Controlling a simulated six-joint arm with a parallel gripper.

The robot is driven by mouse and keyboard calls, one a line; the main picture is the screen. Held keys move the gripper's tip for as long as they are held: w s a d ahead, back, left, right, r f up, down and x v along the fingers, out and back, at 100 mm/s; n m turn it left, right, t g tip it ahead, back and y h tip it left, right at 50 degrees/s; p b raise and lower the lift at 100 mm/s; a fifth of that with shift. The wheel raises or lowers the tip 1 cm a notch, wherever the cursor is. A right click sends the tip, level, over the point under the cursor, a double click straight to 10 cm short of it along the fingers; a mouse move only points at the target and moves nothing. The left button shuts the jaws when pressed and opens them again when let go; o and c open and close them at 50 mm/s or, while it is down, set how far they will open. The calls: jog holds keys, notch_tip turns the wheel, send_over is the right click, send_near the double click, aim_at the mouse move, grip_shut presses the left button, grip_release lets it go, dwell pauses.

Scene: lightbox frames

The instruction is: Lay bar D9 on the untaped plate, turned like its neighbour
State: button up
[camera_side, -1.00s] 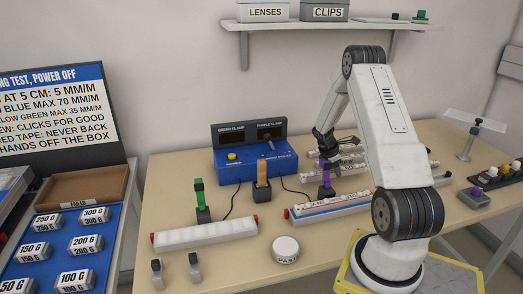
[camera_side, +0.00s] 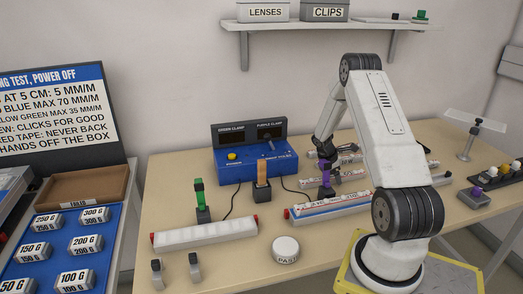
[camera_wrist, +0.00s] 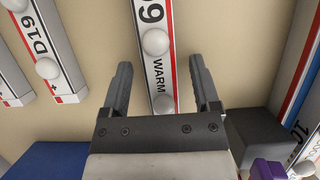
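In the wrist view a white bar with a red line, domes and "WARM" (camera_wrist: 161,72) lies under my gripper (camera_wrist: 159,68). Its label ends in "9"; the rest is cut off by the top edge. My gripper is open, one finger on each side of this bar; how far above it is unclear. A bar marked D19 (camera_wrist: 42,50) lies to the left. In the side view my gripper (camera_side: 323,155) is over the bars behind the purple clamp (camera_side: 326,170). A long white plate (camera_side: 205,234) is at front left; another plate with a lettered bar (camera_side: 330,207) is at right.
A blue box (camera_side: 255,167) stands behind, with an orange piece in a dark holder (camera_side: 263,185) in front. A green clamp (camera_side: 200,198) stands behind the left plate. A round white button (camera_side: 285,250) is at the front. The purple clamp (camera_wrist: 268,170) is near my right finger.

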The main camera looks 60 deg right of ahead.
jog(key=shift+r, duration=0.1)
jog(key=v, duration=1.2)
dwell(0.6)
jog(key=shift+o, duration=0.4)
jog(key=shift+r, duration=0.1)
